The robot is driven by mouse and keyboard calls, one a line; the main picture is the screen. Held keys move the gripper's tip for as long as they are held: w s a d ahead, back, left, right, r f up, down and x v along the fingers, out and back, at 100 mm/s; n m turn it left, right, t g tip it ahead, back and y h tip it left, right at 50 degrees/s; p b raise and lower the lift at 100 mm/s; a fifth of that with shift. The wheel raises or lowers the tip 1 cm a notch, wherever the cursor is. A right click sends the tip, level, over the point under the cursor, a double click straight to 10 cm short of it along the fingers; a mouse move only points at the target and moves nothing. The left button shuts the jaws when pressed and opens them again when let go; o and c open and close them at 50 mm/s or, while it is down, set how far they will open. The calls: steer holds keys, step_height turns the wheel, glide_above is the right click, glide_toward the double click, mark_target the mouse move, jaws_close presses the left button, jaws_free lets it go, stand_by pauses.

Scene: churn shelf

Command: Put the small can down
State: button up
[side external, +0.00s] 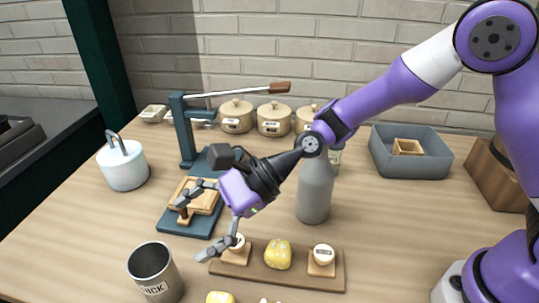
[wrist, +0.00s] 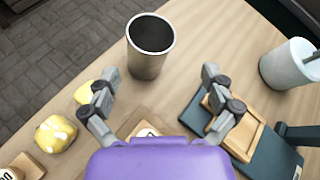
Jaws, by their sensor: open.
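A grey metal can (side external: 157,275) with an open top and a dark-lettered label stands upright on the table at the front left. It also shows in the wrist view (wrist: 149,50), beyond the fingertips and apart from them. Nothing shows inside its dark mouth. My gripper (side external: 195,228) is open, its fingers spread wide with nothing between them. It hangs above the table between the press and the wooden board. In the wrist view the two fingers (wrist: 160,75) point toward the can. No can is in my grip.
A wooden board (side external: 300,280) holds round-topped stamps and a yellow lump. A lever press (side external: 188,140) stands behind my gripper, a grey bottle (side external: 315,192) to its right. A white handled container (side external: 122,168), lidded pots (side external: 274,120) and a grey bin (side external: 410,170) stand farther back.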

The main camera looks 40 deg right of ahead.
steer(key=s+d+r+n+t+h, duration=0.1)
steer(key=d+r+n+h, duration=0.1)
steer(key=d, duration=0.5)
steer(key=s+d+r+n+t+h, duration=0.1)
steer(key=s+d+r+n+h, duration=0.1)
steer(key=d+n, duration=0.5)
steer(key=s+d+r+n+t+h, duration=0.1)
steer(key=s+d+r+n+h, duration=0.1)
steer(key=d, duration=0.6)
steer(key=r+n+h, duration=0.1)
steer(key=n+h, duration=0.1)
steer(key=h, duration=0.1)
steer(key=shift+r, duration=0.3)
steer(key=shift+o, duration=0.3)
steer(key=s+d+n+h, duration=0.3)
steer(key=s+d+n, duration=0.1)
steer(key=s+d, duration=0.3)
steer(key=shift+s+d, duration=0.15)
steer(key=shift+d, duration=0.15)
steer(key=shift+r, duration=0.1)
